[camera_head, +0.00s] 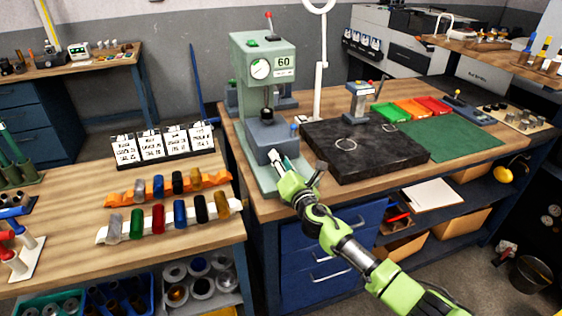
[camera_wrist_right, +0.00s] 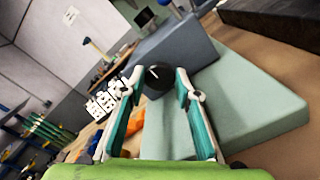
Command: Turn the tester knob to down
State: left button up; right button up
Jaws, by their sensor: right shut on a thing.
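The tester (camera_head: 240,72) is a pale green press-like machine with a round dial and a sign reading 60. It stands on the wooden bench. Its grey block (camera_head: 266,134) sits low on the green base, and this block also shows in the right wrist view (camera_wrist_right: 185,50). The black round knob (camera_wrist_right: 158,82) with a short white mark is on the front of that block. My right gripper (camera_head: 279,160) is at the block's front, with its fingers on both sides of the knob, shut on it. In the head view the gripper hides the knob. My left gripper is out of view.
A green mat (camera_head: 452,138) is farther right. The left table holds coloured cylinders on an orange rack (camera_head: 150,188) and a white rack (camera_head: 118,233), and cards (camera_head: 160,145).

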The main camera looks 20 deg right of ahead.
jog(key=o, duration=1.1)
jog(key=shift+f, duration=0.1)
jog(key=s, duration=1.2)
jog(key=shift+d, duration=0.25)
